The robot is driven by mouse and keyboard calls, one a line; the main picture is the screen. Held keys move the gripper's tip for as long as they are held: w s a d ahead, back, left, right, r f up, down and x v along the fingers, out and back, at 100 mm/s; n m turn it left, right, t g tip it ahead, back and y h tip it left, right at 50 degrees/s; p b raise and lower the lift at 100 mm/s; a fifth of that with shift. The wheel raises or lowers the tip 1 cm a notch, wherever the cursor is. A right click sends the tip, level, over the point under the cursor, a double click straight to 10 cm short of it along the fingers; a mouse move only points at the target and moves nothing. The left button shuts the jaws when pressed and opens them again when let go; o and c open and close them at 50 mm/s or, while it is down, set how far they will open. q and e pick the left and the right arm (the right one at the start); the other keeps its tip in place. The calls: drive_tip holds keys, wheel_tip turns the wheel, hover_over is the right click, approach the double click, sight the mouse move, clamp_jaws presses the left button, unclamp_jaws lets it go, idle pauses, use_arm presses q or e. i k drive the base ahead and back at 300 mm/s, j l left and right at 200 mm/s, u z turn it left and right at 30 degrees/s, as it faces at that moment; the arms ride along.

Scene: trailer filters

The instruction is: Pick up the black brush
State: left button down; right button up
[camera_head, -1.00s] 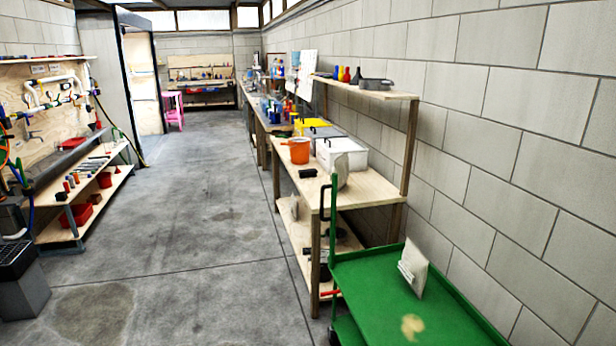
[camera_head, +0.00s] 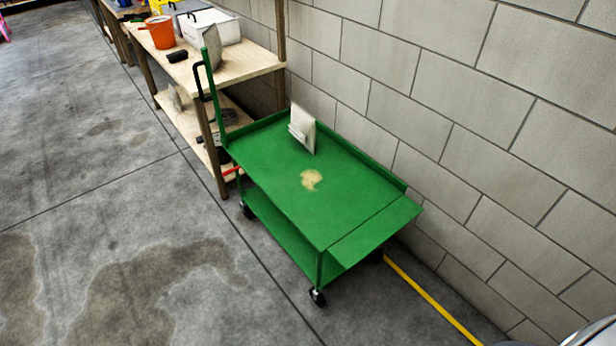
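A small dark block-like object (camera_head: 177,56), possibly the black brush, lies on the wooden workbench (camera_head: 245,68) near its front edge. It is too small to tell for certain. It sits beside an orange bucket (camera_head: 161,33) and in front of a white box (camera_head: 210,27). Neither of my grippers shows in the head view.
A green wheeled cart (camera_head: 345,205) stands against the block wall at the near end of the workbench. A white card-like item (camera_head: 303,130) stands on its top. The concrete floor (camera_head: 90,190) to the left is clear. A yellow line (camera_head: 430,297) runs along the floor at right.

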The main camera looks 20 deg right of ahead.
sight(178, 56)
drive_tip(key=u, duration=0.75)
drive_tip(key=i, duration=5.25)
drive_tip(key=i+j+z, duration=0.1)
drive_tip(key=z, duration=0.35)
drive_tip(key=i+j+z, duration=0.25)
drive_tip(key=z, duration=0.2)
drive_tip(key=i+j+z, duration=0.2)
drive_tip(key=z, duration=0.3)
